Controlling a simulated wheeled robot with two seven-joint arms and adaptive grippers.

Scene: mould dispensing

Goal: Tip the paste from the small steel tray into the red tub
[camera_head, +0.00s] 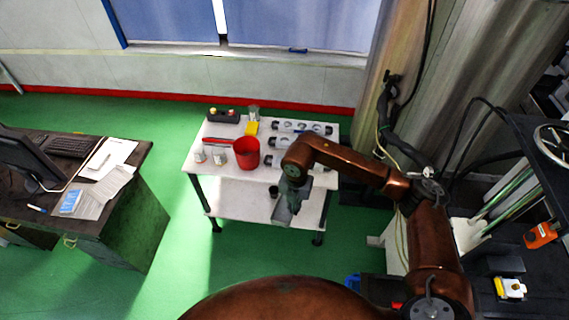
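The red tub (246,153) stands upright on the white table, left of my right gripper. My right arm comes in from the right, and its gripper (293,196) points down over the table's front part, to the right of and nearer than the tub. A small grey metal piece, which looks like the small steel tray (282,214), hangs tilted at the fingers, apart from the tub. The gripper looks shut on it, though the fingers are small and dark here. The paste cannot be made out. My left gripper is not in view.
The white table (210,165) has a lower shelf (240,203). Small white cups (220,156), a yellow item (251,128), a dark box (223,115) and racks with round parts (300,128) stand around the tub. A desk (125,195) stands left, with green floor between.

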